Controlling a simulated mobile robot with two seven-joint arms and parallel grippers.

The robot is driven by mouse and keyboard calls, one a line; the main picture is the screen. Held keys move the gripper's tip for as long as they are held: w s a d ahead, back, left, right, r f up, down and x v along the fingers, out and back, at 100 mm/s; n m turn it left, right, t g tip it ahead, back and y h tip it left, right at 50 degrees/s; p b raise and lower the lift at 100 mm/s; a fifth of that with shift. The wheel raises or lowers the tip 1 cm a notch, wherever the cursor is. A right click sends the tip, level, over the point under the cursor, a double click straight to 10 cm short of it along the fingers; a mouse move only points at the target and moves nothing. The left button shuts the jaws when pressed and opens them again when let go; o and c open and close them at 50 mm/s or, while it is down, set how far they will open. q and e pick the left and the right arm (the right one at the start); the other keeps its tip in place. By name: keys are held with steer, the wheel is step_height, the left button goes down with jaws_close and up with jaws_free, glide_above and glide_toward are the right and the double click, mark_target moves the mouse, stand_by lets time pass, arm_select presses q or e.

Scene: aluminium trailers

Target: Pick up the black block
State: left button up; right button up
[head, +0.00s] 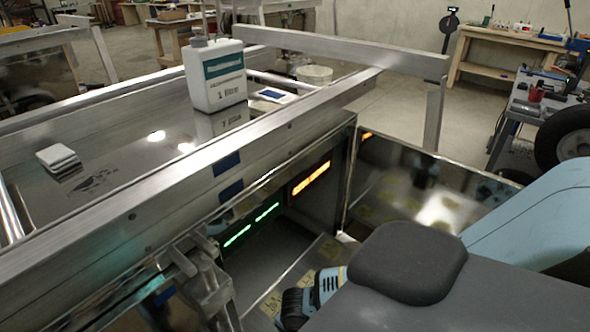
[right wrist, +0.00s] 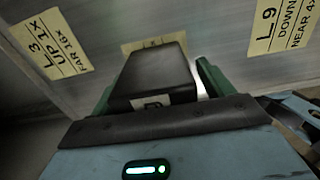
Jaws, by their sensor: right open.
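The black block (right wrist: 158,75) is in the right wrist view, a dark box with a small pale label on its near face. My right gripper (right wrist: 156,80) is open, with one green finger on each side of the block. I cannot tell whether the fingers touch it. A dark pad at the gripper's front edge hides the block's lower part. In the head view my right arm reaches down beside the trailer's open compartment (head: 318,212), and the block and fingertips are hidden there. My left gripper is not in view.
Yellow labels (right wrist: 52,44) and (right wrist: 277,27) mark the metal surface around the block. The compartment's open metal door (head: 425,190) stands to its right. Metal rails (head: 150,190) edge the trailer.

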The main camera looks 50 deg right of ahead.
steer(key=shift+c, duration=0.4)
jaws_close()
steer(key=shift+w+r, duration=0.1)
steer(key=shift+w, duration=0.05)
steer(key=shift+w+r, duration=0.1)
steer(key=shift+r, duration=1.65)
steer(key=s+d, duration=0.1)
steer(key=s, duration=0.4)
steer(key=s+d+r, duration=0.1)
steer(key=s, duration=0.4)
steer(key=s+d, duration=0.1)
steer(key=s, duration=0.4)
steer(key=shift+s+d+r+p, duration=0.15)
steer(key=shift+s+r+p, duration=0.1)
steer(key=shift+s+p, duration=0.15)
